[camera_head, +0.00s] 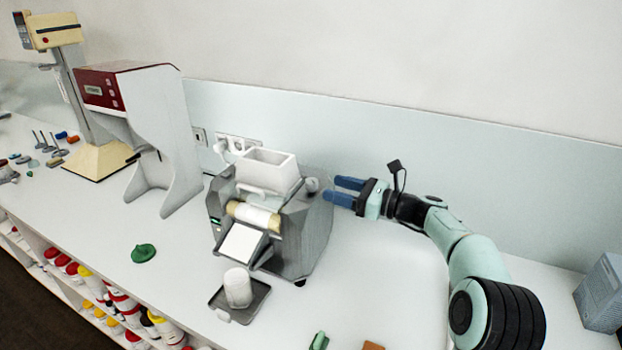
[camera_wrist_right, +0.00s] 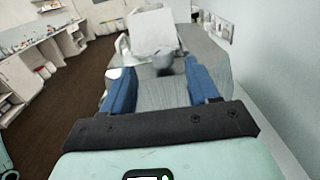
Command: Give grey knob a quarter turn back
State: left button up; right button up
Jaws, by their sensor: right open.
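The grey mill (camera_head: 300,235) stands on the white counter, with a white hopper (camera_head: 267,172) on top and a roller across its front. The small grey knob (camera_head: 312,185) is on the mill's upper right side. In the right wrist view the knob (camera_wrist_right: 163,62) appears in the gap between the fingers. My right gripper (camera_head: 333,190), with blue fingers, is open just right of the knob and points left towards it. The fingers (camera_wrist_right: 160,74) are apart and empty; I cannot tell whether they touch the knob. My left gripper is not in view.
A dark tray (camera_head: 252,307) with a white cup (camera_head: 238,287) stands in front of the mill. A red-and-white machine (camera_head: 165,130) stands to the left, a grey box (camera_head: 602,295) at far right. A green object (camera_head: 143,253) lies on the counter. The wall is close behind.

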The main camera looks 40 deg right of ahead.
aim_at(317, 182)
jog(key=p+x, duration=0.1)
jog(key=x, duration=0.7)
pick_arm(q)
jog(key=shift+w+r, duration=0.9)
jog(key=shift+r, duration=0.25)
pick_arm(e)
jog(key=c, duration=1)
pick_arm(q)
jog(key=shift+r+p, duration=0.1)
jog(key=shift+p, duration=0.2)
pick_arm(e)
jog(key=shift+o, duration=0.2)
